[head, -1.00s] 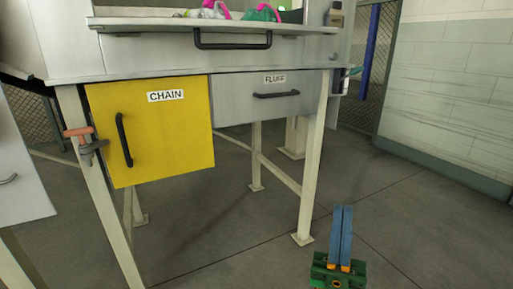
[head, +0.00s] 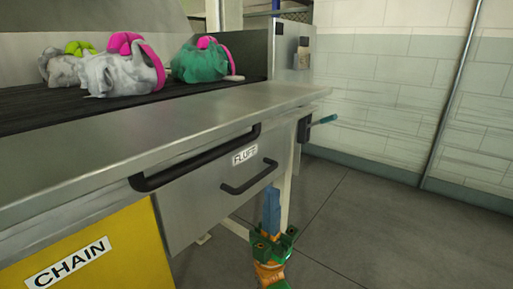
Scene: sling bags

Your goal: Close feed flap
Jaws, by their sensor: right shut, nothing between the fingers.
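The feed flap seems to be the long steel panel (head: 160,130) along the front of the dark belt. It lies about flat, like a ledge, with a long black bar handle (head: 195,165) along its front edge. My right gripper (head: 271,194) has blue fingers pressed together, pointing up, with nothing between them. It is in front of the machine's right end, below and right of the flap handle, apart from it. Its green and orange wrist shows below. My left gripper is not in view.
Grey and green bags with magenta or lime straps (head: 125,70) lie on the dark belt (head: 40,105). Below are the FLUFF drawer (head: 215,195) and the yellow CHAIN door (head: 110,240). A teal-handled lever (head: 322,120) sticks out at the right end. The floor at right is clear.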

